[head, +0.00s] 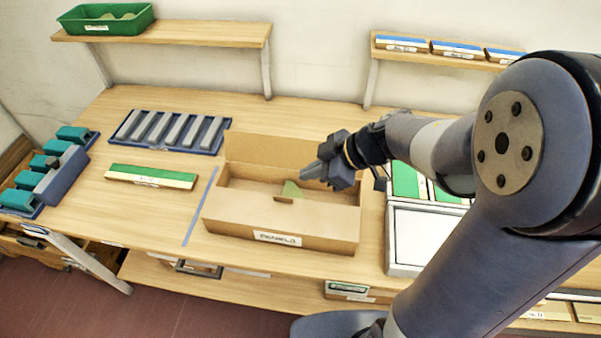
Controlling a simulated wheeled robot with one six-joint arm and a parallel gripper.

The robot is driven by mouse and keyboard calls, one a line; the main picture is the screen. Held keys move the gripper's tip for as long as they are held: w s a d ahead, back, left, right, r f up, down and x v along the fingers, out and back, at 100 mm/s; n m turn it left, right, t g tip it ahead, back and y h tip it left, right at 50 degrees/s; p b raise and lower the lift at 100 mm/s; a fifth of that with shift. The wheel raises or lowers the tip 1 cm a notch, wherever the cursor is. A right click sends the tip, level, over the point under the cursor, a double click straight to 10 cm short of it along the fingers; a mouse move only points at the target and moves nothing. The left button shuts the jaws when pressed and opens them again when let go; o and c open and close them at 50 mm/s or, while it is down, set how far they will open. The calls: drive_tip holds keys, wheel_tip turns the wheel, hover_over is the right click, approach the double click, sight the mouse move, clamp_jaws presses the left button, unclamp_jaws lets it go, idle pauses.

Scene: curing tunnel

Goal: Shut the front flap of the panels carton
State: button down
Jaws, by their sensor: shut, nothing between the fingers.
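The panels carton (338,232) is a brown cardboard box on the bench, with a white label on its front that appears to read PANELS. Its back flap (268,149) stands up behind the opening. The carton is open at the top, and a small green piece (292,189) shows near the middle of the opening, above a dark notch. My gripper (308,173) is shut and empty, over the right part of the carton and pointing left. It hides the carton's right rear corner.
A green-and-white strip (150,176) and a blue tray of grey bars (170,132) lie left of the carton. A white-framed tray (405,240) stands close on its right, partly behind my arm. Blue tape (200,207) marks the bench. Shelves (190,34) hang above.

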drive_tip(key=b, duration=0.1)
hover_over(276, 196)
drive_tip(key=s+d, duration=0.1)
drive_tip(key=d, duration=0.2)
wheel_tip(276, 196, down, 6)
drive_tip(key=shift+s+r, duration=0.15)
drive_tip(key=shift+r, duration=0.05)
drive_tip(key=f, duration=0.2)
drive_tip(key=shift+w+a+f+b, duration=0.2)
drive_tip(key=shift+f+b, duration=0.1)
drive_tip(key=shift+b, duration=0.05)
drive_tip(key=shift+w+f, duration=0.1)
drive_tip(key=shift+f, duration=0.65)
drive_tip(key=shift+d+f, duration=0.1)
